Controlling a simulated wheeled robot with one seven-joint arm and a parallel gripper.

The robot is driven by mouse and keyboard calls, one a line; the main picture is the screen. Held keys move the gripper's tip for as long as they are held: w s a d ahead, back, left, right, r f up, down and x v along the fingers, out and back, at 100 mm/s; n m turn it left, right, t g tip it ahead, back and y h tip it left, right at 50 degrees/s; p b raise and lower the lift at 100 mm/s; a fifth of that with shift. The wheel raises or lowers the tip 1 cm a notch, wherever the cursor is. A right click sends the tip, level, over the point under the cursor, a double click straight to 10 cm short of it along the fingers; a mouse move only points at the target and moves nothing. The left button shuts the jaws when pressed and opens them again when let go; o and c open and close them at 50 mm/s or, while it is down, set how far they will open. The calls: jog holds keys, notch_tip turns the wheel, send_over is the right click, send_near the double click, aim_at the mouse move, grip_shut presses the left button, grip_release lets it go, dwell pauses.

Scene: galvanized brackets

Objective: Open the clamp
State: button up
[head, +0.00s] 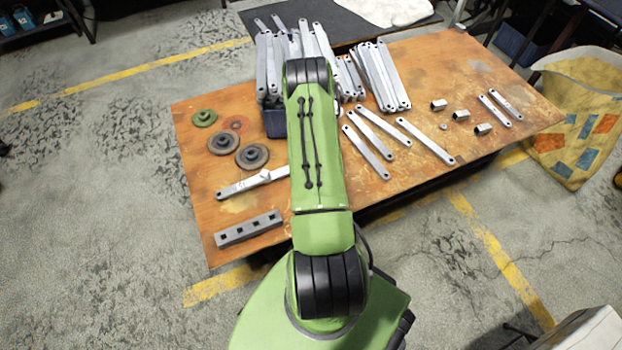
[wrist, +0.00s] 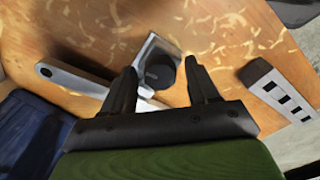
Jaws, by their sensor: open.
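The clamp appears in the wrist view as a pale metal body with a dark round knob (wrist: 158,72), on the wooden table. In the head view a silver bar with a small raised piece (head: 250,183), left of my arm, seems to be the same thing. My gripper (wrist: 161,72) is open in the wrist view, with one finger on each side of the knob. The knob shows between the fingertips; I cannot tell whether either finger touches it. My arm hides the gripper in the head view.
A grey block with square holes (head: 248,228) lies near the table's front left edge. Dark discs (head: 252,156) lie beyond the clamp. A blue bin (head: 274,123) holds upright galvanized bars. Loose bars (head: 368,151) lie right of my arm.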

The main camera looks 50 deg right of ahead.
jog(key=m, duration=0.4)
jog(key=shift+m, duration=0.3)
jog(key=m, duration=0.4)
jog(key=shift+m, duration=0.3)
jog(key=m, duration=0.8)
jog(key=shift+m, duration=0.4)
jog(key=c, duration=0.9)
jog(key=shift+c, duration=0.2)
